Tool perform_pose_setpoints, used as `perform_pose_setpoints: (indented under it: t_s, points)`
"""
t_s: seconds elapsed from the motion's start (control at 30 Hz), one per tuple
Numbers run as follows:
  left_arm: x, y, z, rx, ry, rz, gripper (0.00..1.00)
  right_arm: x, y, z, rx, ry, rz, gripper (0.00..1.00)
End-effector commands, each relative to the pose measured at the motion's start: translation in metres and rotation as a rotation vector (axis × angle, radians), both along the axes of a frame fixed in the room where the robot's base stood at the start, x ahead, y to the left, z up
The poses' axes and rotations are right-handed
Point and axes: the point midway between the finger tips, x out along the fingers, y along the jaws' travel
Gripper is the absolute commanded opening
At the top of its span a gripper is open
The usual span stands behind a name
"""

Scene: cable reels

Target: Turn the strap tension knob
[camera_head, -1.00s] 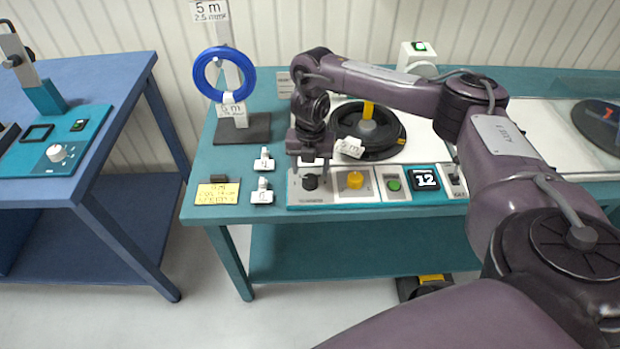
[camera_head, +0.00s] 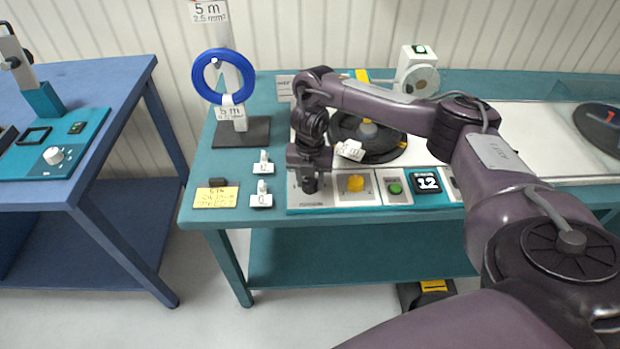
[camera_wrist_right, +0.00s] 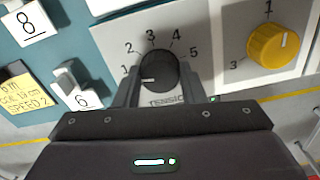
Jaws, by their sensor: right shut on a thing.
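The black tension knob (camera_wrist_right: 158,70) sits on a grey panel with a printed scale from 1 to 5 and a partly hidden "TENSIO…" label. Its white pointer line faces left, near the 1. My right gripper (camera_wrist_right: 159,80) is shut on the knob, one finger on each side. In the head view my right gripper (camera_head: 310,184) points down onto the panel's left end and mostly covers the knob. My left gripper is in no view.
A blue cable coil (camera_head: 224,76) hangs behind.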

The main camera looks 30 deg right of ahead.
Motion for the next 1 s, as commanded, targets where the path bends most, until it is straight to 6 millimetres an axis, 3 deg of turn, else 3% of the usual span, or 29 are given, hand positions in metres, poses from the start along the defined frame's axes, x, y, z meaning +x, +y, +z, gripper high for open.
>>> perform_pose_setpoints:
  t_s: [0.37,1.0]
  points:
    - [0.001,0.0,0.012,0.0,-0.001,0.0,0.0,-0.001,0.001,0.003,0.001,0.002,-0.1,0.14]
    - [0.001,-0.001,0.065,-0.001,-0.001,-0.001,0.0,-0.001,0.001,0.004,0.0,0.004,-0.671,0.14]
